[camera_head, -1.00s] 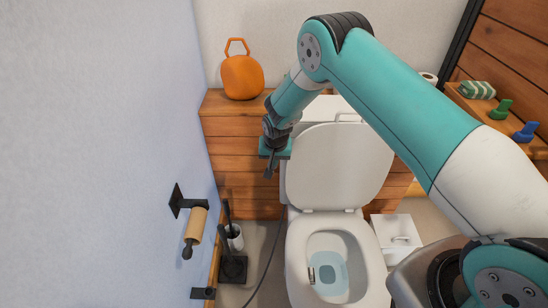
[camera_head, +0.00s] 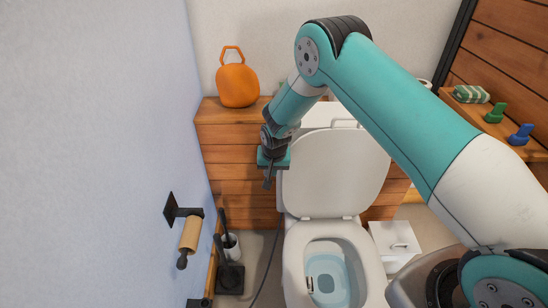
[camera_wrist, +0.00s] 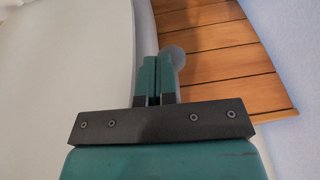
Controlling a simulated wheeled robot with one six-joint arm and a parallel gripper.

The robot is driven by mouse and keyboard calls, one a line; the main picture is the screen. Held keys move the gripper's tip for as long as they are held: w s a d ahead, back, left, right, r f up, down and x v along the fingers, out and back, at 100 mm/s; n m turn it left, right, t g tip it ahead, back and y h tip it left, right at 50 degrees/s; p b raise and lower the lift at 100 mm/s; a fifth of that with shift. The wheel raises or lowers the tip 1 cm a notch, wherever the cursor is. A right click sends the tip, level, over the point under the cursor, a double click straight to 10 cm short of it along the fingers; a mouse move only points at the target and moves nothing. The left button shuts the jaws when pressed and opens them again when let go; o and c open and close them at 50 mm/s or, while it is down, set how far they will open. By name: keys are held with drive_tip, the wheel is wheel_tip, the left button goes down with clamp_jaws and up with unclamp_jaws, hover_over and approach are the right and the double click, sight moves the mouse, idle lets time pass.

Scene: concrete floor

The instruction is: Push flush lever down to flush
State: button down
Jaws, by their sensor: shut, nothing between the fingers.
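The white toilet (camera_head: 335,178) stands in the middle of the head view with its lid up and seat down. Pale blue water shows in the bowl. My gripper (camera_head: 267,186) is at the left side of the tank and lid, pointing down. In the wrist view my gripper (camera_wrist: 154,80) has its two green fingers shut together, with nothing between them. A grey rounded piece (camera_wrist: 176,56) shows just beyond and right of the fingertips; it may be the flush lever. I cannot tell if the fingers touch it. No lever can be made out in the head view.
A paper holder (camera_head: 188,233) juts from the left wall. A toilet brush stand (camera_head: 230,277) is on the floor left of the bowl. A wooden shelf with small items (camera_head: 494,112) is at right.

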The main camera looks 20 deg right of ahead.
drive_tip(key=s+a+r+b, duration=0.1)
drive_tip(key=s+r, duration=0.5)
drive_tip(key=r, duration=0.2)
drive_tip(key=shift+a, duration=0.3)
drive_tip(key=s+a+r+n+g+y, duration=0.1)
drive_tip(key=s+a+r+n, duration=0.1)
drive_tip(key=s+r, duration=0.55)
drive_tip(key=s+a+r+n+y, duration=0.15)
drive_tip(key=s+r, duration=0.25)
drive_tip(key=r, duration=0.6)
drive_tip(key=s+r+n+g+y+p, duration=0.1)
drive_tip(key=s+r+n, duration=0.2)
drive_tip(key=s, duration=0.6)
drive_tip(key=s+r+n+y, duration=0.1)
drive_tip(key=s+r+n, duration=0.3)
drive_tip(key=s+r, duration=0.3)
drive_tip(key=s, duration=0.3)
drive_tip(key=shift+s+r+g+p, duration=0.3)
drive_tip(key=shift+g+p, duration=0.1)
